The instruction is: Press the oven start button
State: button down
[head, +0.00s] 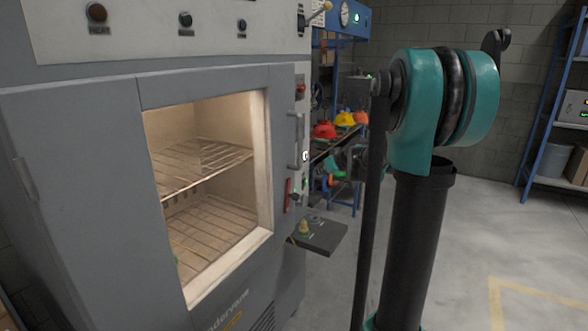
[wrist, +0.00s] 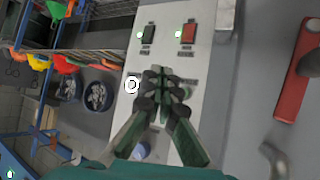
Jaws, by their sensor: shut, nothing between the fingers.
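The grey oven (head: 90,140) stands at the left in the head view, its window showing lit wire racks. In the wrist view, its pale control panel (wrist: 172,60) carries a green button (wrist: 147,34) and a red button (wrist: 188,32), each with a small lit green lamp. Their labels are too blurred to read, so I cannot tell which is start. My gripper (wrist: 160,82) is shut and empty, its fingertips over the panel just below the two buttons in the picture. I cannot tell whether they touch the panel. The fingers hide part of the panel.
A small dark shelf (head: 320,236) juts out below.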

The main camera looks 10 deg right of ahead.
jog(key=w+a, duration=0.5)
jog(key=a, duration=0.2)
dwell(0.6)
jog(key=shift+w+a, duration=0.1)
jog(key=shift+a, duration=0.1)
dwell(1.2)
jog(key=shift+w+a, duration=0.2)
jog(key=shift+a, duration=0.05)
jog(key=shift+w+a, duration=0.25)
jog(key=shift+a, duration=0.05)
dwell(0.8)
jog(key=shift+s+d, duration=0.5)
jog(key=shift+d, duration=0.15)
jog(key=shift+s+d, duration=0.75)
jog(key=shift+d, duration=0.3)
jog(key=shift+s+d, duration=0.7)
jog(key=shift+d, duration=0.3)
